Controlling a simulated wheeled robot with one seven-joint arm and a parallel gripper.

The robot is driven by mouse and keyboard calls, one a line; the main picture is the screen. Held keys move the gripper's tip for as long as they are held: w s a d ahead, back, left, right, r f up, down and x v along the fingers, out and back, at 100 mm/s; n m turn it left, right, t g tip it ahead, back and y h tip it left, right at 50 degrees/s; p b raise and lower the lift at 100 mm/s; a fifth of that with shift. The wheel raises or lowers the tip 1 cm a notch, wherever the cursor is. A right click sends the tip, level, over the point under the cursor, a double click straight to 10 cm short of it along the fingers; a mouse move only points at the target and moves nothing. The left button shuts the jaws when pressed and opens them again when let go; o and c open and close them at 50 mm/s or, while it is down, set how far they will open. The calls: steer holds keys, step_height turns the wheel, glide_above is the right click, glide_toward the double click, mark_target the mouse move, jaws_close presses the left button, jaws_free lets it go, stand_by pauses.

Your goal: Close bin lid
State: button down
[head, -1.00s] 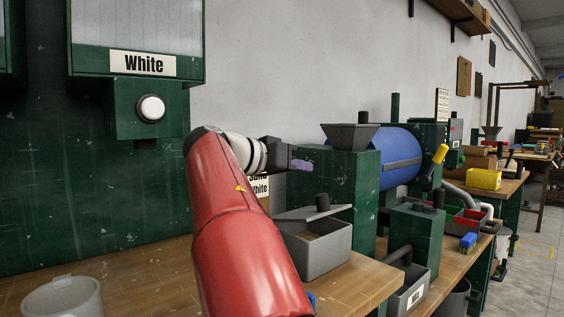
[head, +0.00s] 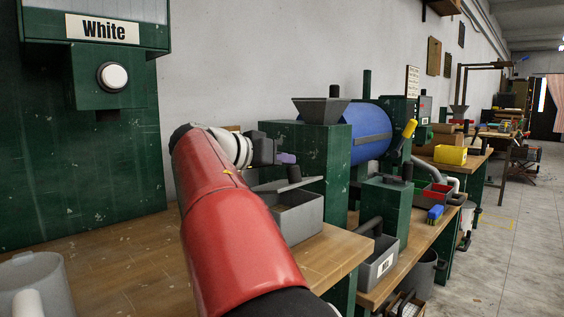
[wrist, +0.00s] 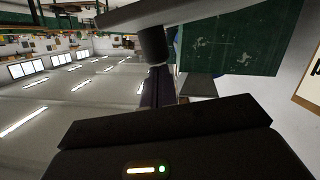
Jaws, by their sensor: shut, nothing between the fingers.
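The grey bin (head: 300,218) stands on the wooden bench, right of my red arm. Its lid (head: 270,187) is raised at a slant, and a strip of the open inside shows below it. A dark knob (head: 294,173) stands on the lid. My gripper (head: 287,158) is shut and empty, with its purple fingertips just above and left of the knob. In the wrist view, the grey lid (wrist: 185,10) and its knob (wrist: 152,46) appear just beyond the fingers (wrist: 158,85). I cannot tell whether they touch. My arm hides part of the bin's left side.
A green machine with a hopper (head: 320,108) and blue drum (head: 370,135) stands right behind the bin. A labelled grey container (head: 378,268) sits on a lower bench at right. A mug (head: 35,285) stands at the front left. The aisle floor (head: 500,235) is clear.

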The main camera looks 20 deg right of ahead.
mark_target(296, 177)
steer(key=shift+s+d+f+m+t+b, duration=0.15)
steer(key=shift+s+f+m+b, duration=0.3)
steer(key=shift+b, duration=0.8)
steer(key=shift+s+d+f+m+t+b, duration=0.15)
steer(key=shift+f+b, duration=0.5)
steer(key=shift+b, duration=0.6)
steer(key=shift+s+f+m+t+b, duration=0.15)
steer(key=shift+f+m+b, duration=0.3)
steer(key=shift+b, duration=0.8)
steer(key=shift+s+f+b, duration=0.25)
steer(key=shift+f+b, duration=0.05)
steer(key=shift+b, duration=0.8)
steer(key=shift+r, duration=0.15)
